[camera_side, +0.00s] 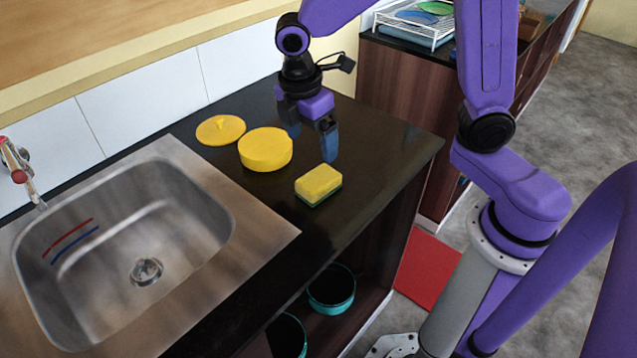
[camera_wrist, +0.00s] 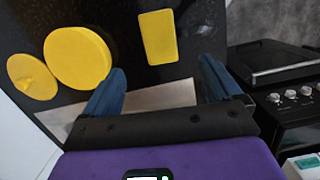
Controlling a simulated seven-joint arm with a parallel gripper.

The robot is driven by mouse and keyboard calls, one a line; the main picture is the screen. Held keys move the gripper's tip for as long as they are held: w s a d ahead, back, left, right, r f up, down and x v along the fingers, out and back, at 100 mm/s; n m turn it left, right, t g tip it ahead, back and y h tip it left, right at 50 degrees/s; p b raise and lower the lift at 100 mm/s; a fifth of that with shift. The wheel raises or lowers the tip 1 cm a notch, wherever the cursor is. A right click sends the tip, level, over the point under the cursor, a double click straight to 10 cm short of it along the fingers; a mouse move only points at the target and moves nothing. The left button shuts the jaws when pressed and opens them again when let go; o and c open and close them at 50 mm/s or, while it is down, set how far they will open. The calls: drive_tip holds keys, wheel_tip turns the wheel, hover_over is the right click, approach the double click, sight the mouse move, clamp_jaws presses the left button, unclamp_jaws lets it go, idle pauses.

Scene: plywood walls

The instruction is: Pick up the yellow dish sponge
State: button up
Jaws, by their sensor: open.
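The yellow dish sponge (camera_side: 319,182), with a green underside, lies flat on the black countertop (camera_side: 375,165) in the side view. In the wrist view the sponge (camera_wrist: 158,36) shows as a yellow rectangle beyond the fingertips, a little above the middle of the gap. My gripper (camera_side: 312,143) is above the counter, behind the sponge in the side view. Its blue fingers are apart with nothing between them, and it also shows in the wrist view (camera_wrist: 162,80). The gripper does not touch the sponge.
A round yellow container (camera_side: 265,150) stands left of the sponge, with a yellow lid with a knob (camera_side: 220,129) beyond it. A steel sink (camera_side: 215,160) is at the left. The counter's front edge is close to the right of the sponge. A dish rack (camera_side: 415,24) stands behind.

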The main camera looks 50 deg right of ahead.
sight(318, 178)
drive_tip(key=f, duration=0.4)
drive_tip(key=d+f, duration=0.1)
drive_tip(key=f, duration=0.3)
drive_tip(key=d+f, duration=0.1)
drive_tip(key=f, duration=0.3)
drive_tip(key=shift+f, duration=0.15)
drive_tip(key=shift+f, duration=0.1)
drive_tip(key=c, duration=1)
